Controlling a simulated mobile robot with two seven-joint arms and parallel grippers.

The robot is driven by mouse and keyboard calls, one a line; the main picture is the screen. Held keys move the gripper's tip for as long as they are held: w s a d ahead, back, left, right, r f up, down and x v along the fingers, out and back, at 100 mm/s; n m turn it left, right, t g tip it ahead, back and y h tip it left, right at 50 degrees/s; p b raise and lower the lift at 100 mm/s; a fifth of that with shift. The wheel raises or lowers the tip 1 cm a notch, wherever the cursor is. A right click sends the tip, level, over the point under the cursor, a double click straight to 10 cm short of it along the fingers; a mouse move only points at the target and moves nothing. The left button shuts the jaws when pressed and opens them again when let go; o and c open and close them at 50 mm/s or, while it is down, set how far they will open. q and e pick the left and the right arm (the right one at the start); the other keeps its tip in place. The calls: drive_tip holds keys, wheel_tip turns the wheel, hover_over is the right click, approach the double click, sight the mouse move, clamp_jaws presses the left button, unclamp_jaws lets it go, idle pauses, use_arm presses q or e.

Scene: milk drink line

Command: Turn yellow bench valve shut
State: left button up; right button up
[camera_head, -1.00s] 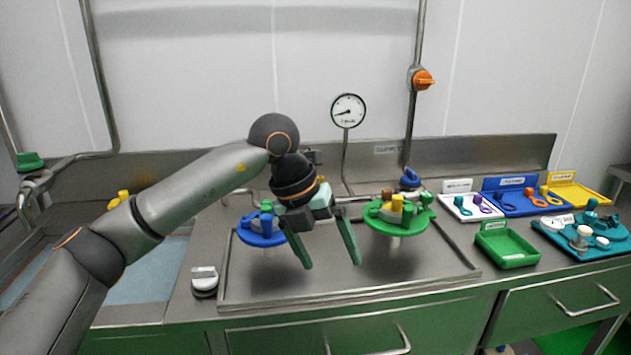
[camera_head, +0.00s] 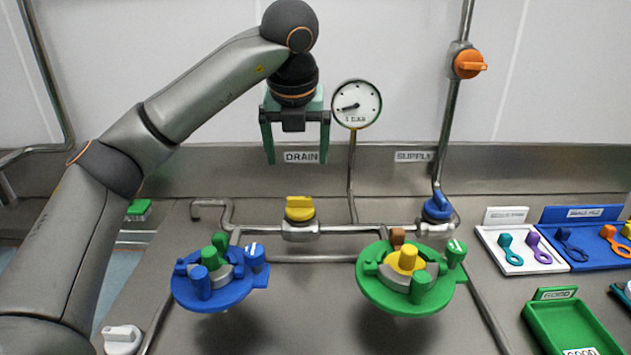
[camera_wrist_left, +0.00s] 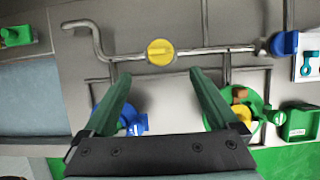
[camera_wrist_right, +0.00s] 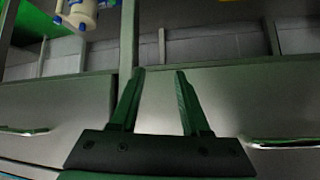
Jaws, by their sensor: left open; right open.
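The yellow bench valve (camera_head: 299,208) sits on the drain pipe at the back of the bench, below the DRAIN label (camera_head: 301,157). It also shows in the left wrist view (camera_wrist_left: 160,52), ahead of the fingers and roughly between their lines. My left gripper (camera_head: 296,157) is open and empty, pointing down above the valve and apart from it; its fingers also show in the left wrist view (camera_wrist_left: 157,88). My right gripper (camera_wrist_right: 158,75) is open and empty in the right wrist view, facing drawer fronts; it is not in the head view.
A blue valve (camera_head: 437,208) stands right on the same pipe. A blue round fixture (camera_head: 215,292) and a green one (camera_head: 385,298) stand in front. A gauge (camera_head: 356,104) rises behind. An orange valve (camera_head: 469,64) is on the wall pipe. A green tray (camera_head: 545,325) lies right.

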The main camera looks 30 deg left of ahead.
sight(299, 198)
use_arm(q)
drive_tip(key=b+x, duration=0.1)
drive_tip(key=x, duration=1.1)
drive_tip(key=shift+f, duration=0.2)
drive_tip(key=c, duration=1.4)
